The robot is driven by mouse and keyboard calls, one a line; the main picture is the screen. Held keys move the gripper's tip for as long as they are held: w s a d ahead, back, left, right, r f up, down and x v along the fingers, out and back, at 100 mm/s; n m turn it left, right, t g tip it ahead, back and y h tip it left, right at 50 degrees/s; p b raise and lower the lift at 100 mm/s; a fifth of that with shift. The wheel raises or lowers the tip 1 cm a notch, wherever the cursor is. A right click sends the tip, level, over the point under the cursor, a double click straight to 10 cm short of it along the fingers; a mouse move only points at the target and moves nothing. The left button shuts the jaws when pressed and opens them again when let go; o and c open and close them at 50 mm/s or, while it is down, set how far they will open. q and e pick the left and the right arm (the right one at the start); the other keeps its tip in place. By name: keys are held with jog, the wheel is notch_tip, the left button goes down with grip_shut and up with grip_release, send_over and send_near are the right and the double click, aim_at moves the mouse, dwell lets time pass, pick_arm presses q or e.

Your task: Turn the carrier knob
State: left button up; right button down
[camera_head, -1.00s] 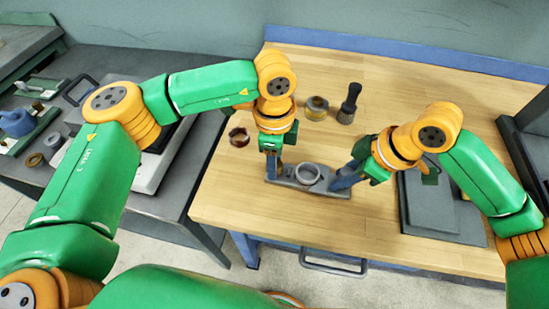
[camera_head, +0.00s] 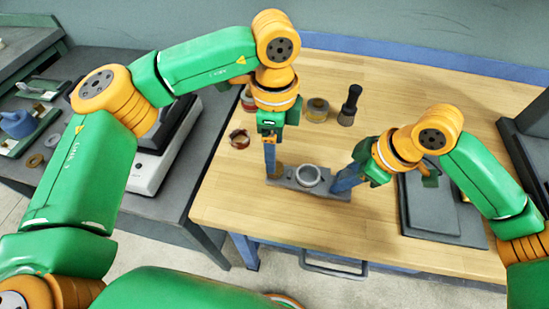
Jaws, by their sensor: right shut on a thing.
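The grey carrier (camera_head: 325,190) lies on the wooden table near its front edge, with a pale round ring (camera_head: 308,176) at its middle. A small brownish knob (camera_head: 278,171) shows at the carrier's left end. My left gripper (camera_head: 270,172) points straight down beside this knob, its tips close to it. I cannot tell whether they touch. Its fingers are seen edge-on, so their opening is hidden. My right gripper (camera_head: 338,186) comes in slanted from the right and is shut on the carrier's right end, covering part of it.
A brown ring (camera_head: 239,139) lies left of my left gripper. A grey plate fixture (camera_head: 430,205) lies to the right. The back middle of the wooden table is clear.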

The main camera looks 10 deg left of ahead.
jog(key=c, duration=0.5)
grip_release()
pick_arm(q)
notch_tip(320, 180, up, 7)
jog(key=shift+f, duration=0.2)
pick_arm(e)
jog(key=v, duration=1.2)
jog(key=shift+s, duration=0.1)
